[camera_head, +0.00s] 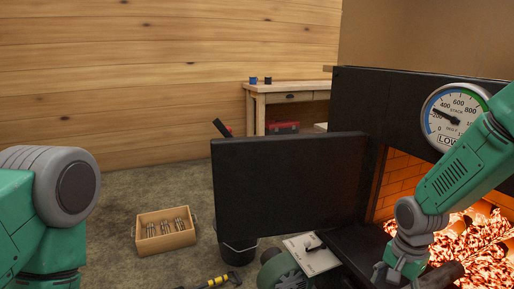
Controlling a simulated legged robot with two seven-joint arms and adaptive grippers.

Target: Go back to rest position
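My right arm comes in from the right, in front of the firebox opening. Its gripper (402,272) is low at the bottom edge, close to the dark ledge below the opening. Its fingers are partly cut off, so I cannot tell whether it is open or shut. Only the upper links of my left arm show at the left edge. My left gripper is out of view. The black evaporator door (285,190) stands swung open to the left of the firebox.
Glowing embers (480,250) fill the firebox. A stack gauge (455,115) sits above it. A wooden crate (163,243), a dark bucket (238,254), a yellow-and-black tool (218,282) and a green blower (282,270) are on the floor. A wooden workbench (300,88) stands behind.

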